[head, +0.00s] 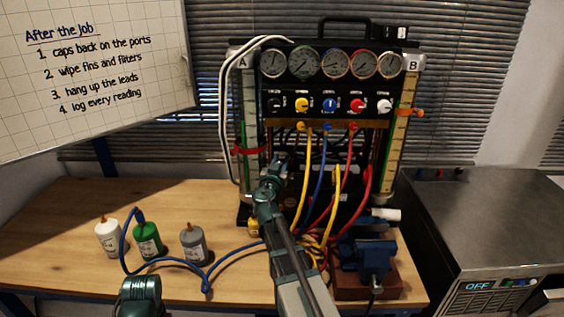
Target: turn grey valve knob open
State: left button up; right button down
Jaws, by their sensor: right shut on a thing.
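My right gripper (281,161) reaches up to the lower front of the gauge rig (315,88), left of the yellow hose. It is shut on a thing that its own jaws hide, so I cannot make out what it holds. A row of coloured knobs runs under the gauges, and a pale grey-white knob (384,105) is at its right end, apart from my gripper. I cannot tell whether this is the grey valve knob or how far it is turned. My left arm (140,291) shows only in part at the bottom left, with no fingers visible.
Yellow, blue and red hoses (367,185) hang in front of the rig, close to my right arm. A blue vise (370,255) stands right of it. White, green (148,242) and grey (194,244) bottles and a blue cable stand left. The bench's far left is clear.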

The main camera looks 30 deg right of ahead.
dwell(0.4)
jog(key=c, duration=0.6)
grip_release()
jog(key=shift+a, duration=0.1)
